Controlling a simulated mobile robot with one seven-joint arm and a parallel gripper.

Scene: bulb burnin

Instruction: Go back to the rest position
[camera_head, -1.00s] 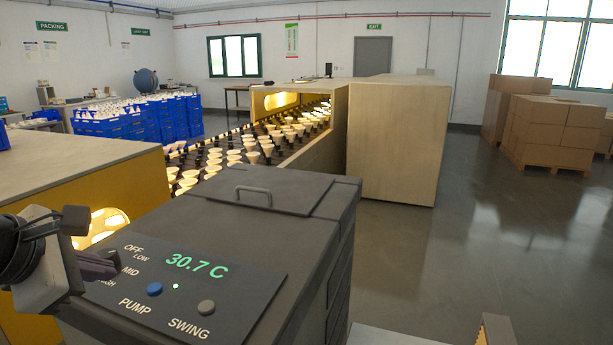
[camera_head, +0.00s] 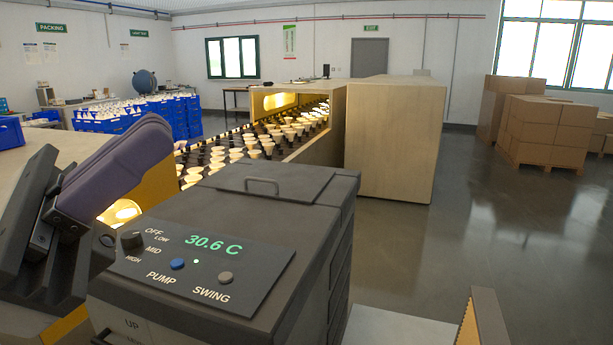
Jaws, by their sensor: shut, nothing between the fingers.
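My gripper (camera_head: 122,168) is at the left of the head view, large and close to the camera. Its purple-grey fingers lie together, shut and empty, pointing up and right. It is left of the dark cooler unit's control panel (camera_head: 240,285), apart from it in the picture. The panel's display (camera_head: 213,244) reads 30.6 C in green. The round dark knob (camera_head: 131,240), beside the OFF, LOW, MID and HIGH labels, is in full view; its exact setting is hard to tell.
Blue crates (camera_head: 185,120) stand at the back left, cartons (camera_head: 545,130) at the right. The grey floor (camera_head: 440,240) between tunnel and cartons is clear.

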